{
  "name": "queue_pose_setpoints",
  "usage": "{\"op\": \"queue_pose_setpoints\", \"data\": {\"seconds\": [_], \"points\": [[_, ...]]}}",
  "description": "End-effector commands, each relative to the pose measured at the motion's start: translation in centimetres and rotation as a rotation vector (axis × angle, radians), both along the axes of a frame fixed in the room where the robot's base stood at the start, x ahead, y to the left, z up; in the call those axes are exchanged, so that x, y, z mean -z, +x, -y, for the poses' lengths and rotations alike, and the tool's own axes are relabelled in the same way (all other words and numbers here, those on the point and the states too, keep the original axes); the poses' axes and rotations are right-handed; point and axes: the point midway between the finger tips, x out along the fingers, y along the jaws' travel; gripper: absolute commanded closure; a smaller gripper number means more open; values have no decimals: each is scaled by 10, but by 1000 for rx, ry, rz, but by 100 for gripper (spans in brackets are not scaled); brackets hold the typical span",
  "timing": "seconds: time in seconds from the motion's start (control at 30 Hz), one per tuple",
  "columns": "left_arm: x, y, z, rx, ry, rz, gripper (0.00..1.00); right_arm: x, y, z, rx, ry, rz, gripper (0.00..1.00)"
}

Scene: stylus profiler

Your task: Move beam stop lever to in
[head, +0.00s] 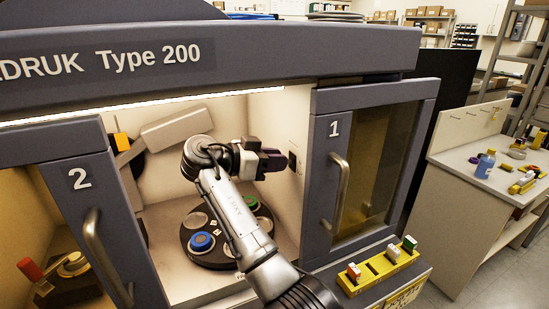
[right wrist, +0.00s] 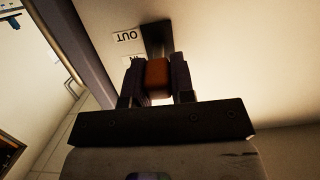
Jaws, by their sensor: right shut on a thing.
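The beam stop lever shows in the right wrist view as an orange-brown knob (right wrist: 158,78) between my right gripper's fingers (right wrist: 158,84). It stands at a dark slot plate (right wrist: 157,38) on the pale wall. An OUT label (right wrist: 129,38) reads upside down beside the plate. An IN label (right wrist: 132,60) is partly hidden by a finger. The knob lies nearer the IN label than OUT in this picture. In the head view my right gripper (head: 271,161) reaches the chamber's right inner wall, where the dark plate (head: 292,160) shows; the knob is hidden. My left gripper is not seen.
A round dark stage with coloured discs (head: 202,242) sits below my right arm. Door 1 (head: 325,190) with its handle stands just right of the opening, door 2 (head: 80,200) on the left. A yellow rack (head: 377,271) sits on the front ledge.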

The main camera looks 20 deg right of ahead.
Motion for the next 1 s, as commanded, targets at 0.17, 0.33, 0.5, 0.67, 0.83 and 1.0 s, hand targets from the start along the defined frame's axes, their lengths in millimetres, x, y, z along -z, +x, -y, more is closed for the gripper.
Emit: {"op": "queue_pose_setpoints", "data": {"seconds": [0.17,0.33,0.5,0.67,0.83,1.0], "points": [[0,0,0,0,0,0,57,0,0,-1,-1,-1,1,76],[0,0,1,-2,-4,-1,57,0,0,-1,-1,-1,1,60],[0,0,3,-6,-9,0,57,0,0,0,0,-1,1,51],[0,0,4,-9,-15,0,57,0,0,-1,0,-1,1,51],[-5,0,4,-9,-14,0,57,-5,0,-13,-3,-1,-1,51],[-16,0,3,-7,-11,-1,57,-14,-1,-44,-4,-3,-1,51]]}}
